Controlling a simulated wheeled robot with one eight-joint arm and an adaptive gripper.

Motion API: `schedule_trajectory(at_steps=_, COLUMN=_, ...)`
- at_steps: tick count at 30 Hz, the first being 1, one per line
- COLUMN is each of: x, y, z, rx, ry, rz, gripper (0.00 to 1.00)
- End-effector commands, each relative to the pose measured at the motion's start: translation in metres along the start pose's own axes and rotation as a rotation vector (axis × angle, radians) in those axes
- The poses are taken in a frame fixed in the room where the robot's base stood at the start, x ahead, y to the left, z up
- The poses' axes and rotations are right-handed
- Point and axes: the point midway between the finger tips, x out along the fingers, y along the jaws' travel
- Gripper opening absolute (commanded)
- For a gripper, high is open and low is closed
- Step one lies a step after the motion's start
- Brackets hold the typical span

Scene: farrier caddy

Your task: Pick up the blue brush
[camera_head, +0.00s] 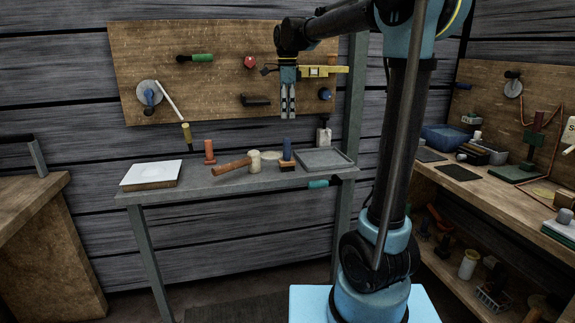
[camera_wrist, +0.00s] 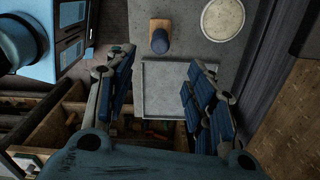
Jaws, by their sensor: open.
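The blue brush (camera_head: 287,149) stands on the grey metal table, with its blue handle up and a brown block at its base. In the wrist view the brush (camera_wrist: 160,41) is at the top centre, beyond the fingers and not between them. My gripper (camera_head: 288,112) points down above the table, higher than the brush and apart from it. The wrist view shows my gripper (camera_wrist: 160,95) with its two blue-padded fingers spread wide, open and empty.
A shallow grey tray (camera_head: 343,165) is right of the brush; it shows below the fingers in the wrist view (camera_wrist: 144,91). A wooden mallet (camera_head: 232,167) lies close on the left. An orange-red object (camera_head: 209,150) and a white-topped block (camera_head: 150,184) stand farther left.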

Motion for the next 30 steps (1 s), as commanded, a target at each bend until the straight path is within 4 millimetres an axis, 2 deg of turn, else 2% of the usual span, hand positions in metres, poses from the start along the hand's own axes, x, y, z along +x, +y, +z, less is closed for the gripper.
schedule_trajectory(at_steps=5, x=0.016, y=-0.002, z=0.003, rx=0.011, ry=0.000, rz=0.001, gripper=0.49)
schedule_trajectory(at_steps=21, x=0.105, y=-0.002, z=0.002, rx=0.009, ry=0.000, rz=0.001, gripper=0.49)
schedule_trajectory(at_steps=30, x=0.124, y=-0.002, z=0.002, rx=0.009, ry=0.000, rz=0.001, gripper=0.49)
